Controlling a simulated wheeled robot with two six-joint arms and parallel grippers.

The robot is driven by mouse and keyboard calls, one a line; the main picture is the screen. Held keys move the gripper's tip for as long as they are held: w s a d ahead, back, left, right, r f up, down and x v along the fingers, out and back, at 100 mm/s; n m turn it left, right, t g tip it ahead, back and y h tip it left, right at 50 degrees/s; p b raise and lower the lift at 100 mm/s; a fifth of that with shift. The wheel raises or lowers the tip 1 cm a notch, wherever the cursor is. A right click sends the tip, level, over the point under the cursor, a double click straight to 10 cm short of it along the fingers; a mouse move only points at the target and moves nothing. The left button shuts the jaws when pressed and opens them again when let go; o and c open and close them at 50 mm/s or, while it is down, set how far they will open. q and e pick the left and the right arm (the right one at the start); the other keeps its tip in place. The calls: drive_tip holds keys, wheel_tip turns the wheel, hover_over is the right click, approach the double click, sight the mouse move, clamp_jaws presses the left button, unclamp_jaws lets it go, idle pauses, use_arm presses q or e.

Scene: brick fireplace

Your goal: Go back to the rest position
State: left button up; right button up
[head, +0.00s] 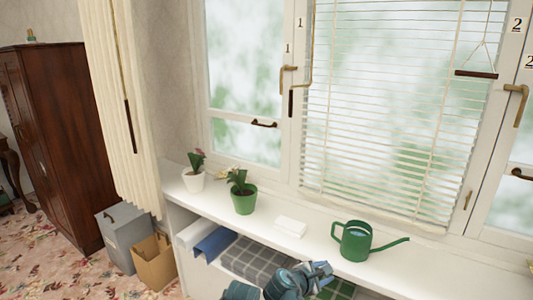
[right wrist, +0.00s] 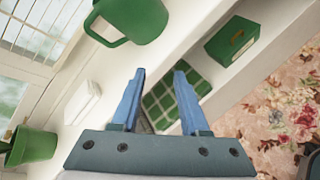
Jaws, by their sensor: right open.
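My right gripper (head: 320,271) is in front of the sill's front edge at the bottom of the head view. In the right wrist view its two blue fingers (right wrist: 160,75) are apart, with nothing between them. A green watering can (head: 356,241) stands on the white windowsill (head: 270,241), its spout to the right. In the right wrist view the can (right wrist: 135,18) is beyond the fingers, apart from them. My left gripper is not in view.
A green pot (head: 244,199), a white pot (head: 194,180) and a white folded cloth or block (head: 290,226) are on the sill. Folded checked cloths (head: 249,259) lie on the shelf below. A green box (right wrist: 231,40) is there too. Grey (head: 122,232) and tan (head: 154,262) bins stand left.

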use_arm(q)
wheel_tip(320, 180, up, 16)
drive_tip(key=p, duration=1.3)
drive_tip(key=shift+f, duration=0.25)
use_arm(e)
drive_tip(key=s+a+r+m+g+y, duration=0.2)
drive_tip(key=s+a+m+g+y, duration=0.2)
drive_tip(key=s+a+m, duration=0.2)
drive_tip(key=s+a+r+m+g+y, duration=0.2)
drive_tip(key=s+a+m+g+y, duration=0.1)
drive_tip(key=s+a+m, duration=0.3)
drive_tip(key=s+m+g, duration=0.1)
drive_tip(key=s+m, duration=0.1)
drive_tip(key=s, duration=0.2)
drive_tip(key=shift+s+a+g+y, duration=0.25)
drive_tip(key=shift+a+g+y, duration=0.15)
